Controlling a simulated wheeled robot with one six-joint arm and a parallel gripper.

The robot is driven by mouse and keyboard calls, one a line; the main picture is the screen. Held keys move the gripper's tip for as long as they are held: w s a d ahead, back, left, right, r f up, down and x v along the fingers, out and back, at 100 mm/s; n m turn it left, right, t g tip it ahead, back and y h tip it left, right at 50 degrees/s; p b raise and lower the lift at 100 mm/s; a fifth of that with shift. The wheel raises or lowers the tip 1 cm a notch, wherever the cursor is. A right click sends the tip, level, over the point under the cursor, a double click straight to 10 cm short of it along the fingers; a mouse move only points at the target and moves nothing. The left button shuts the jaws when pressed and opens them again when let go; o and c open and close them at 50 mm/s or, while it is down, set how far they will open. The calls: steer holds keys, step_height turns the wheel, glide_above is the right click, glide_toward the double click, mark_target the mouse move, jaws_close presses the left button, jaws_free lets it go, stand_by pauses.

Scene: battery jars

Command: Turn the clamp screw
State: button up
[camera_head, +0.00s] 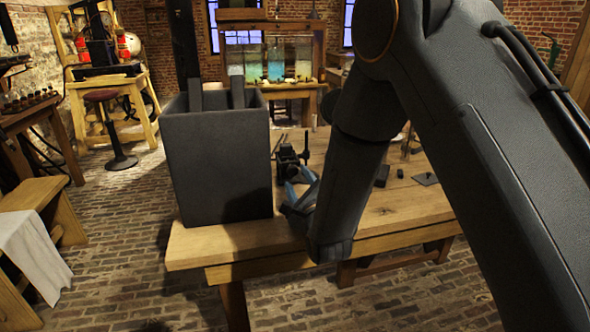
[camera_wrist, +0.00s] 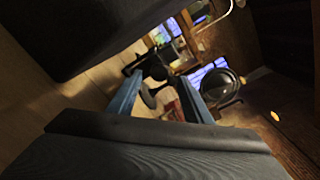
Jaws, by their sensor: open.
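A small black clamp (camera_head: 287,158) stands on the wooden workbench, just right of the big jar in the head view. In the wrist view a dark clamp-like shape (camera_wrist: 154,69) shows beyond and between my fingertips. I cannot clearly make out which part is its screw. My gripper (camera_head: 299,178) has blue fingers and is low over the bench, at the near side of the clamp. In the wrist view my gripper (camera_wrist: 160,88) is open, with its two fingers apart and nothing visibly held. My forearm hides part of the bench and of the gripper.
A tall dark grey jar (camera_head: 218,165) with two upright plates stands close left of my gripper. The workbench (camera_head: 400,205) has small dark pieces (camera_head: 426,179) at right. A stool (camera_head: 105,125) and a bench with a white cloth (camera_head: 30,250) are at left.

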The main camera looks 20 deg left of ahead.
mark_target(294, 172)
steer(key=x, duration=0.5)
steer(key=shift+w+a, duration=0.2)
steer(key=shift+w, duration=0.15)
steer(key=shift+c, duration=0.2)
steer(key=c, duration=1)
